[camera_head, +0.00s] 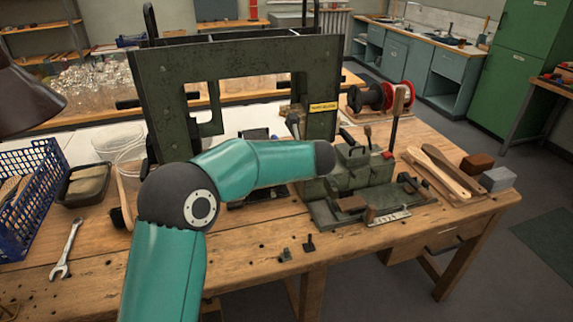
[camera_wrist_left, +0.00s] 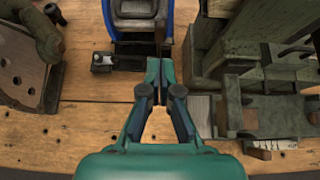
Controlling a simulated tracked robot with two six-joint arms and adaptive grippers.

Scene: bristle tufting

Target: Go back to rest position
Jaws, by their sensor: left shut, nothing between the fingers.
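My left arm (camera_head: 255,165) is teal with dark joints. It rises from the bottom of the head view, bends at a round dark joint and reaches right, in front of the bristle machine. Its gripper is hidden in the head view. In the wrist view my left gripper (camera_wrist_left: 160,66) points away from the camera with its teal fingers together and empty. It is over the wooden bench top, between a blue-sided part with a grey inside (camera_wrist_left: 138,14) and the camera. My right gripper is in neither view.
The tall dark frame (camera_head: 160,95) stands behind my arm. The green machine (camera_head: 355,165) is close on its right. A blue crate (camera_head: 45,180), a spanner (camera_head: 67,248) and a dark tray (camera_head: 62,195) are at left. The workbench (camera_head: 250,245) front is mostly clear.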

